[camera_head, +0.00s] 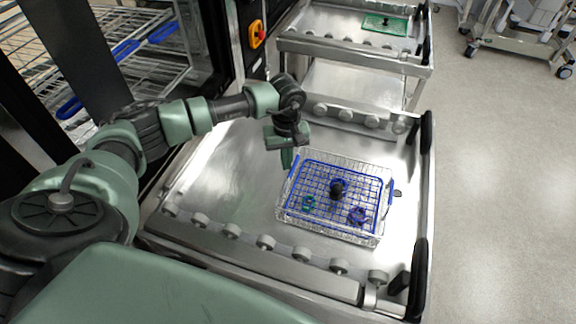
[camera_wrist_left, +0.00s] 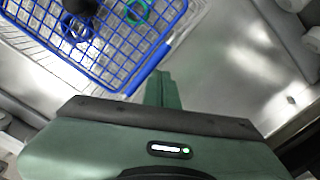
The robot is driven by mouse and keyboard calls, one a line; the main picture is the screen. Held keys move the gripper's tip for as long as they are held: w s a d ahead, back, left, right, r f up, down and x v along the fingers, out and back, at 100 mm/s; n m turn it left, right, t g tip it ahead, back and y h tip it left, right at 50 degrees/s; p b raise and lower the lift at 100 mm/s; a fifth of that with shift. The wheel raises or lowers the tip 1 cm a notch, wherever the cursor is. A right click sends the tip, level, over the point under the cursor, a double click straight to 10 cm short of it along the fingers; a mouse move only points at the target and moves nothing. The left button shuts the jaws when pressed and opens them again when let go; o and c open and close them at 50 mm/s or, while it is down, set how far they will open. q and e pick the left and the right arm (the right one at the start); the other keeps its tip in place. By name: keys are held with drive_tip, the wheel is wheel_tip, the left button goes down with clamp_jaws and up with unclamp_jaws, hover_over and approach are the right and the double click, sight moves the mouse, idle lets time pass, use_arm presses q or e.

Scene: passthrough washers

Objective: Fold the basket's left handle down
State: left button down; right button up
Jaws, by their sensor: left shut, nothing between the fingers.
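The wire basket (camera_head: 331,230) with a blue grid inside sits on the metal cart top. A blue bar at its left side, which looks like the left handle (camera_head: 292,180), runs along the left rim; I cannot tell its exact tilt. In the left wrist view, a blue bar (camera_wrist_left: 147,69) crosses the basket's near edge. My left gripper (camera_head: 287,160) is shut and empty, just beside the basket's far left corner. Its fingers (camera_wrist_left: 163,88) point toward the basket's edge in the wrist view; contact is not clear. My right gripper is not in view.
The basket holds a green ring (camera_head: 309,203), a blue ring (camera_head: 357,215) and a black piece (camera_head: 336,187). The cart (camera_head: 235,190) has rollers along its front and back edges and is bare left of the basket. Another cart (camera_head: 345,43) stands behind.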

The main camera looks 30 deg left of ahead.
use_arm(q)
drive_tip(key=shift+w+d+b, duration=0.25)
drive_tip(key=shift+d, duration=0.75)
drive_tip(key=shift+w+d+b, duration=0.25)
drive_tip(key=shift+d, duration=0.7)
drive_tip(key=shift+w+d+b, duration=0.25)
drive_tip(key=shift+d, duration=0.75)
wheel_tip(320, 180, up, 7)
drive_tip(key=p, duration=0.3)
drive_tip(key=shift+s, duration=0.1)
